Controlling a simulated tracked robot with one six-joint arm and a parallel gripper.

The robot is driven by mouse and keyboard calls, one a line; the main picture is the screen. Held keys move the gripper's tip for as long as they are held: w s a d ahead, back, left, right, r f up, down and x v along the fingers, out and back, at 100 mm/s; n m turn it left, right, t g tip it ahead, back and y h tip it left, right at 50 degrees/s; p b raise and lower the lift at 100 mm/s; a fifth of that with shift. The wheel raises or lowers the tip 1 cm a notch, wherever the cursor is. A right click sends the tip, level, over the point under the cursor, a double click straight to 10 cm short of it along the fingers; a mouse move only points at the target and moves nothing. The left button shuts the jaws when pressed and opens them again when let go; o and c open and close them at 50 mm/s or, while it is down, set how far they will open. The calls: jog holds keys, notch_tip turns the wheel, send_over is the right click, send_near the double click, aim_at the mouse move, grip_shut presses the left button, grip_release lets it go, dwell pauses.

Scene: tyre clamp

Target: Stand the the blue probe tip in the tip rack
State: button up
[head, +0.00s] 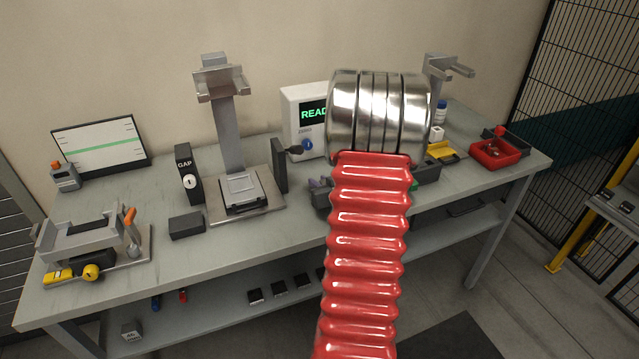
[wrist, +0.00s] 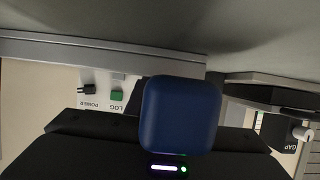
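In the wrist view, a dark blue rounded block (wrist: 178,115) fills the middle, close to the camera, in front of a black body with small lights. I cannot tell whether this block is held or is part of my gripper. My gripper's fingers cannot be made out there, and in the head view my red, ribbed arm and its metal end hide them. A small blue item (head: 155,302) is on the lower shelf beside a red one; whether it is the probe tip is unclear. I cannot identify the tip rack for sure.
The grey bench (head: 150,215) carries a grey stand (head: 231,125), a GAP box (head: 189,175), a READY display box (head: 300,105) and a red tray (head: 497,153). A clamp fixture (head: 90,240) is at the left. The bench's front left middle is fairly clear.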

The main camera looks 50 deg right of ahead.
jog(key=o, duration=0.5)
jog(key=v, duration=1.3)
jog(key=shift+s+a+r, duration=0.15)
jog(key=shift+s+r, duration=0.05)
jog(key=shift+s, duration=0.1)
dwell(0.4)
